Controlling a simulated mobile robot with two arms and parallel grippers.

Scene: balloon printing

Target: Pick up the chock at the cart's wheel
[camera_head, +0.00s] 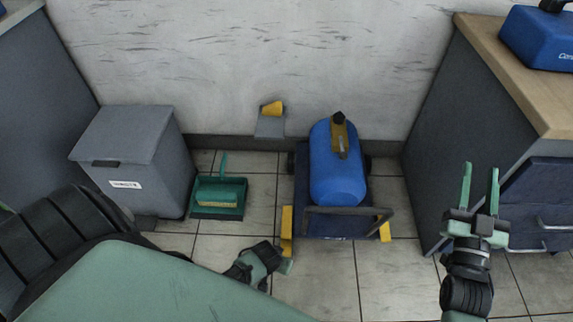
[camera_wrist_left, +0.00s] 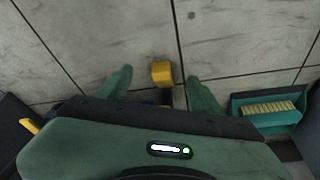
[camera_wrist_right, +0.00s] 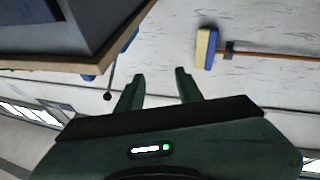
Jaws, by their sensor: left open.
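The low dark cart (camera_head: 303,190) stands on the tiles near the wall and carries a blue tank. A yellow chock (camera_head: 287,222) is at its front left wheel, and another yellow chock (camera_head: 385,232) is at its front right. My left gripper (camera_head: 284,264) is low, just in front of the left chock. In the left wrist view the yellow chock (camera_wrist_left: 162,72) lies between the open fingers (camera_wrist_left: 158,76), with a gap on each side. My right gripper (camera_head: 480,170) is open and empty, raised at the right by the cabinet.
A green dustpan with brush (camera_head: 219,197) and a grey bin (camera_head: 135,160) stand left of the cart. A wall holder (camera_head: 270,126) carries a yellow piece (camera_head: 272,108). A wood-topped cabinet (camera_head: 480,130) is at right. The floor in front of the cart is free.

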